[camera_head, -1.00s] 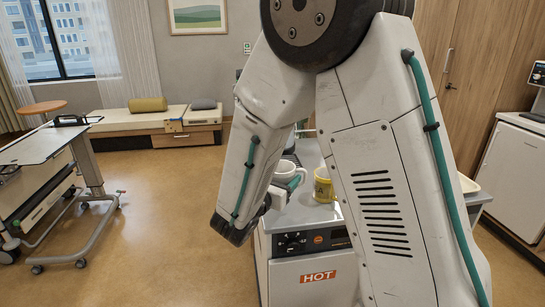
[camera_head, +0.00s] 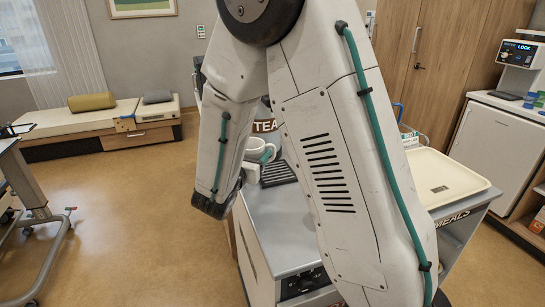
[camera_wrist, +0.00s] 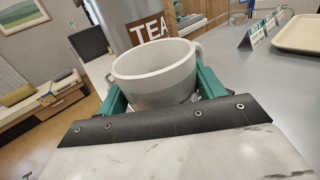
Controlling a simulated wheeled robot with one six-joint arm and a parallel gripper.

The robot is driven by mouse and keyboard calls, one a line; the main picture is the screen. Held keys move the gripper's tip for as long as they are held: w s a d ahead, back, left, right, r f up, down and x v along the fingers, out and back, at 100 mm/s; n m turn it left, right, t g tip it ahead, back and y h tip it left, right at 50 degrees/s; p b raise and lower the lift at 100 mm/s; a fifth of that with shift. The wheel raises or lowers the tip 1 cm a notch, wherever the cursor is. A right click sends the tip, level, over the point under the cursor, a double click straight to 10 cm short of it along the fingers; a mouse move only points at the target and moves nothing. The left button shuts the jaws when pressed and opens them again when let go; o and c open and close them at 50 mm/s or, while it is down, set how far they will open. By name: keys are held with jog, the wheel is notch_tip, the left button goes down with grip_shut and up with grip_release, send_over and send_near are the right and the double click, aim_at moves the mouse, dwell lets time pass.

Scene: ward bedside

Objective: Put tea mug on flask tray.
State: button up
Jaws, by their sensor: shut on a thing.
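A white mug (camera_head: 258,150) is in my gripper, in front of the cart's top. In the wrist view the mug (camera_wrist: 155,82) stands nearly upright between the two green fingers of my gripper (camera_wrist: 161,95), its open rim up and looking empty. A steel flask marked TEA (camera_wrist: 130,22) stands just behind the mug. In the head view a dark slatted tray (camera_head: 279,173) lies on the cart just right of the mug; it is likely the flask tray. My arm hides much of the flask and part of this tray.
The grey cart top (camera_head: 275,222) has free room in front of the slatted tray. A cream tray (camera_head: 446,180) lies at the cart's right, above a MEALS label. Small label cards (camera_wrist: 262,30) stand near it. A bench (camera_head: 98,125) is at the back left, with open floor before it.

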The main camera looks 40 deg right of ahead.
jog(key=w+d, duration=0.1)
jog(key=d, duration=0.5)
jog(key=w+d+f, duration=0.1)
jog(key=d, duration=0.2)
jog(key=shift+w+d, duration=0.3)
jog(key=shift+w, duration=0.05)
jog(key=shift+f, duration=1.7)
jog(key=shift+f, duration=0.15)
jog(key=o, duration=1.1)
jog(key=shift+o, duration=0.2)
